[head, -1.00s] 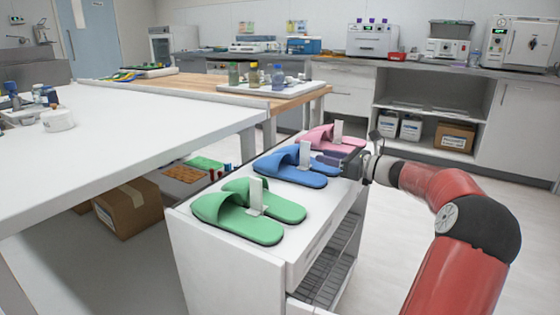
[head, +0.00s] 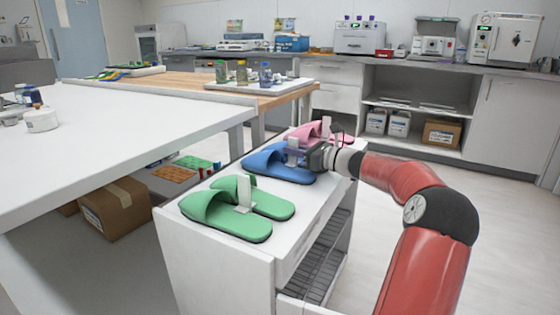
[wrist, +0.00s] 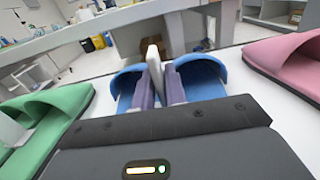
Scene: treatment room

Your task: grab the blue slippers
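The pair of blue slippers (head: 275,163) lies on the white cabinet top, between the green and pink pairs. A white upright card (head: 293,147) stands between the two blue slippers. My gripper (head: 299,152) is low at the near right side of the blue pair. In the wrist view, its purple fingers (wrist: 159,88) stand close together, one on each side of the white card (wrist: 155,60). The blue slippers (wrist: 204,80) show beyond and beside the fingers. I cannot tell whether the fingers press on the card. The lower fingertips are hidden.
The green slippers (head: 238,208) lie nearer on the cabinet top (head: 292,222), and the pink slippers (head: 318,131) lie just beyond the blue pair. A long white table (head: 110,130) stands to the left. The floor to the right is clear.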

